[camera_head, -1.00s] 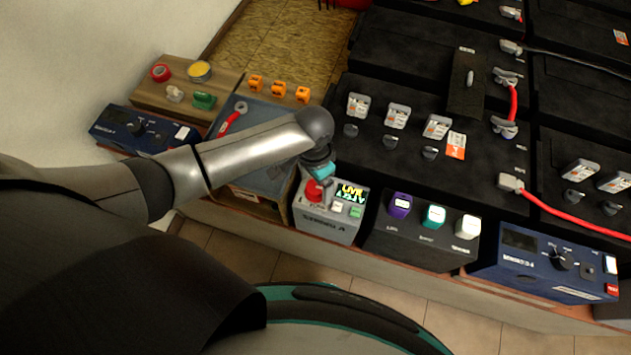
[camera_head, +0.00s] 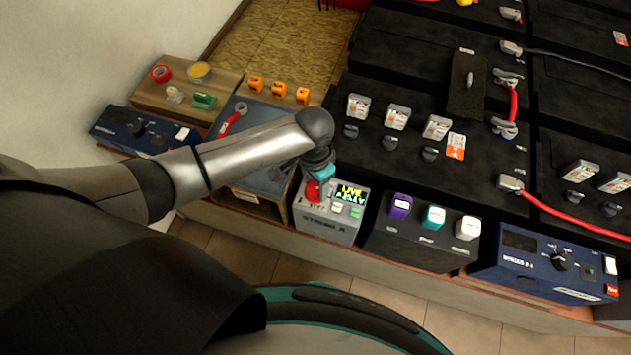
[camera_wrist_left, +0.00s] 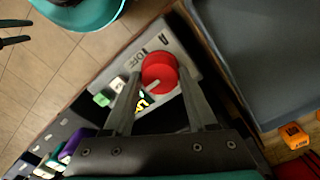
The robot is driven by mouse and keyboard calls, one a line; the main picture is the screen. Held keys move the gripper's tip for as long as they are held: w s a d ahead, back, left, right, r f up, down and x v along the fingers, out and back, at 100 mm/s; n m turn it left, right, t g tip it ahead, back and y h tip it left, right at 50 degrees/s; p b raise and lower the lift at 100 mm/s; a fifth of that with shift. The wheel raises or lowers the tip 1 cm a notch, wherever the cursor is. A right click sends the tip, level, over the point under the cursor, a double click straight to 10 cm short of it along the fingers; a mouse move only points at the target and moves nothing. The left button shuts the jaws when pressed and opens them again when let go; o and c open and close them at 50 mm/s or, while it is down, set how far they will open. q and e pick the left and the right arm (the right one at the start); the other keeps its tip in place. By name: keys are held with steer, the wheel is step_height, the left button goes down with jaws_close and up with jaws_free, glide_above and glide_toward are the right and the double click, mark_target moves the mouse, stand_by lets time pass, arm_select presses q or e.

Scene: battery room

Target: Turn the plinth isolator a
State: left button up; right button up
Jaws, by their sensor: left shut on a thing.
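The plinth isolator a is a grey box (camera_head: 322,226) at the front plinth edge in the head view. It has a red rotary knob (camera_head: 312,191), two small buttons and a lit display with LIVE on its upper line. My left gripper (camera_head: 316,180) is over the knob, partly hidden by my forearm. In the left wrist view its two fingers stand on either side of the red knob (camera_wrist_left: 160,72) and are shut on it. Two dark prongs (camera_wrist_left: 15,31) at that view's left edge look like my right gripper, apart and empty.
A black box with purple, teal and white switches (camera_head: 434,216) stands just right. Blue instruments (camera_head: 545,262) sit further right and at far left (camera_head: 140,130). A grey tray (camera_head: 262,180) lies left of the isolator. Black battery blocks (camera_head: 400,65) fill the back.

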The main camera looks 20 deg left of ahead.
arm_select(q)
steer(key=m+p, duration=0.2)
steer(key=m, duration=0.1)
steer(key=shift+r+p, duration=0.15)
steer(key=shift+p, duration=0.25)
steer(key=m+p, duration=0.2)
steer(key=m, duration=0.2)
steer(key=shift+m, duration=0.4)
steer(key=m+p, duration=0.1)
steer(key=m, duration=0.3)
steer(key=shift+d+m, duration=0.1)
steer(key=shift+m, duration=0.2)
steer(key=m, duration=0.5)
steer(key=shift+y, duration=0.3)
steer(key=shift+f+m, duration=0.2)
steer(key=shift+m, duration=0.2)
steer(key=o, duration=1.4)
steer(key=shift+c, duration=0.2)
